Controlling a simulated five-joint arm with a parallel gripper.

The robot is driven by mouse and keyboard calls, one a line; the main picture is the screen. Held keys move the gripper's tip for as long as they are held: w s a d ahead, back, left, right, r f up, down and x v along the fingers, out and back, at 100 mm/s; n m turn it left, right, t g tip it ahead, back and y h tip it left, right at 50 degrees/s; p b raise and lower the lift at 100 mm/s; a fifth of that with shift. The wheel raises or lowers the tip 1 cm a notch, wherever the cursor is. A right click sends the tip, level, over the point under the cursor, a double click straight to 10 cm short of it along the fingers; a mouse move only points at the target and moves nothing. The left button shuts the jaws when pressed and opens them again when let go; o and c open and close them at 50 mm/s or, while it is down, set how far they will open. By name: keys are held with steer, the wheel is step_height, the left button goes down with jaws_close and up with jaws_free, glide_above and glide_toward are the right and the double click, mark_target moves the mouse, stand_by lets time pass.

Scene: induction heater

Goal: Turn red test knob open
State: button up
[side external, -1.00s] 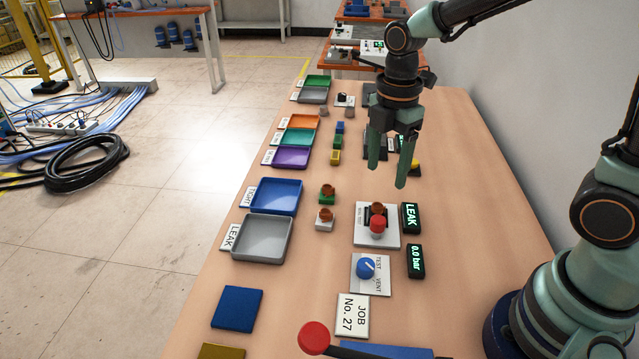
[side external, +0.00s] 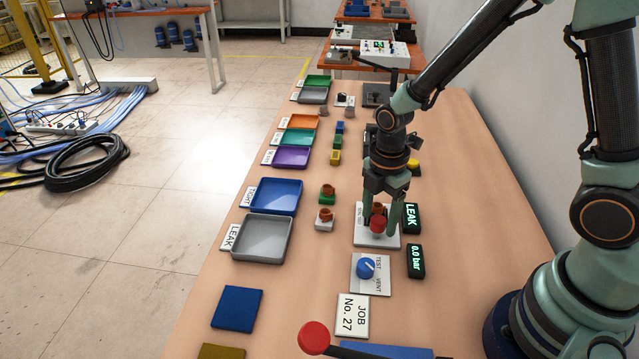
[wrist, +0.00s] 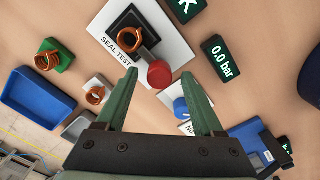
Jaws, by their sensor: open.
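The red knob (side external: 378,225) sits on the white SEAL TEST plate (side external: 391,241), just in front of a copper-coloured ring part (side external: 377,208). In the wrist view the red knob (wrist: 160,74) appears between my two fingertips, with the copper part (wrist: 130,40) in a black holder beyond it. My gripper (side external: 379,219) is open and points down over the plate, one finger on each side of the knob. A gap shows between each finger and the knob in the wrist view. I cannot tell how far the tips are above the plate.
The blue TEST/VENT knob (side external: 366,267) stands on its own plate close by. The LEAK display (side external: 411,218) and the 0.0 bar display (side external: 416,261) are at the right. Copper-topped parts (side external: 325,219) and trays (side external: 262,240) lie left. A red-ended lever (side external: 314,338) is in front.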

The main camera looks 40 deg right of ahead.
jaws_close()
steer(key=shift+m, duration=0.4)
steer(key=m, duration=1.3)
steer(key=shift+m, duration=2)
